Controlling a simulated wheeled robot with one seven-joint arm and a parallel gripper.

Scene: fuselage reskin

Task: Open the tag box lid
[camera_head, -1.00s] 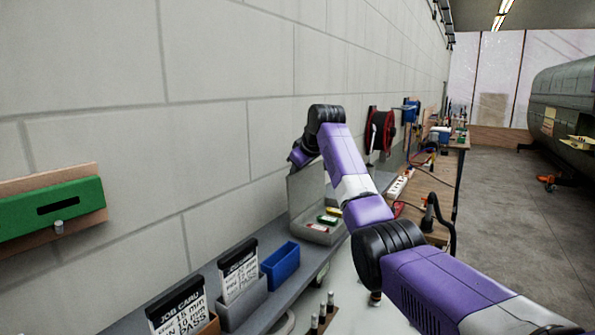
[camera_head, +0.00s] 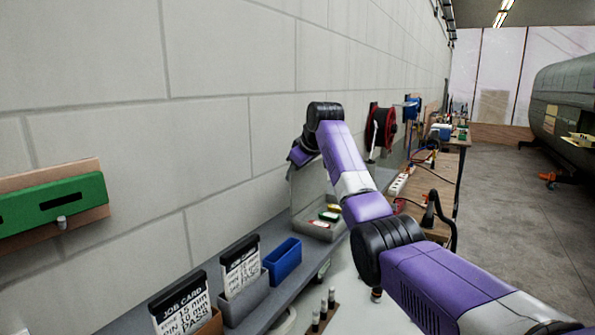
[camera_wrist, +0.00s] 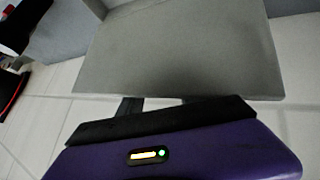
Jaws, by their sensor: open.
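The tag box (camera_head: 311,228) is a grey box on the shelf along the wall, with red, green and yellow tags showing inside. Its grey lid (camera_head: 306,187) stands raised, roughly upright, at the back of the box. In the wrist view the lid seems to be the large flat grey panel (camera_wrist: 180,50) right in front of my gripper (camera_wrist: 158,102). My dark fingers are apart, with their tips partly hidden at the panel's edge. I cannot tell whether they touch it.
A blue bin (camera_head: 282,260) and job card holders (camera_head: 240,300) stand on the shelf (camera_head: 262,227), left of the box. A green wall box (camera_head: 55,207) hangs at left. A red reel (camera_head: 382,130) and cluttered bench (camera_head: 435,185) lie beyond.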

